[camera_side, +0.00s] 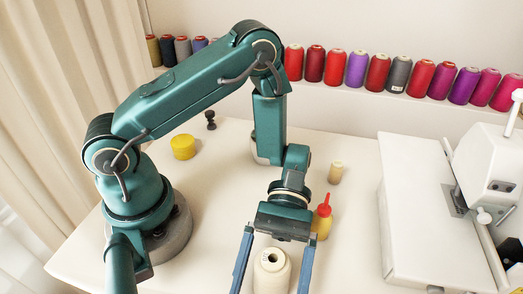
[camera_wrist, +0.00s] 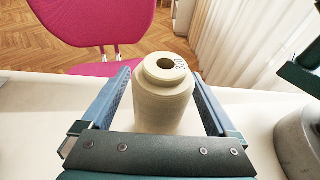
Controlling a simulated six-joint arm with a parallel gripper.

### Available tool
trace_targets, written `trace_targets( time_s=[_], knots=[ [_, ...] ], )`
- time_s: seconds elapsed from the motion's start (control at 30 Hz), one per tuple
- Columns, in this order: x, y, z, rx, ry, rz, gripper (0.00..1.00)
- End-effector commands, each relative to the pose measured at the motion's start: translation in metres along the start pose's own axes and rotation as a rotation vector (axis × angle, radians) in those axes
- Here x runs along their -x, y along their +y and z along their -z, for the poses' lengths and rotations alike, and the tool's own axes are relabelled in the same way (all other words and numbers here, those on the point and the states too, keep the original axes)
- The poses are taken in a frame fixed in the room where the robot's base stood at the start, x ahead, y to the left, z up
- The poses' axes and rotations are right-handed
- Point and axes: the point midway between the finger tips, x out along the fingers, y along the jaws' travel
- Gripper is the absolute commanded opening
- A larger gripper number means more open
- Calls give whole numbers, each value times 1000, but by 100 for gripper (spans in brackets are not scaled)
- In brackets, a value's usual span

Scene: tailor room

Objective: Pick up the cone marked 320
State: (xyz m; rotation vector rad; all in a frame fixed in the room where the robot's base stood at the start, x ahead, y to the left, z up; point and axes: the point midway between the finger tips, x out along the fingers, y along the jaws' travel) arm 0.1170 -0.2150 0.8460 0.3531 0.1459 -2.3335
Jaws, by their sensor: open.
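A cream thread cone (camera_side: 271,272) stands upright at the front of the table in the side view. In the wrist view the cone (camera_wrist: 164,95) has dark marking on its top rim that looks like 320, partly hard to read. My gripper (camera_side: 273,277) is open, with one blue finger on each side of the cone. In the wrist view my gripper (camera_wrist: 165,85) shows the cone between the fingers, with a visible gap on both sides near the top.
A yellow bottle with a red tip (camera_side: 322,217) stands just behind my gripper, right of it. A small beige spool (camera_side: 335,173), a yellow round item (camera_side: 184,147) and a dark small object (camera_side: 211,120) stand farther back. A white sewing machine (camera_side: 430,215) fills the right.

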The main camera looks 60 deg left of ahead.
Motion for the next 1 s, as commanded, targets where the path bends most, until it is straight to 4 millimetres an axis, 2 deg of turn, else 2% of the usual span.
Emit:
trace_targets(
  time_s=[0.3, 0.33, 0.47, 0.5, 0.57, 1.0],
  knots=[
    [-5, 0, 0, 1, 1, 0, 94],
    [-5, 0, 0, 1, 1, 0, 90],
    [-5, 0, 0, 1, 1, 0, 40],
    [-5, 0, 0, 1, 1, 0, 25],
    [-5, 0, 0, 1, 1, 0, 2],
    [-3, 0, -7, -1, 1, 0, 0]
  ],
)
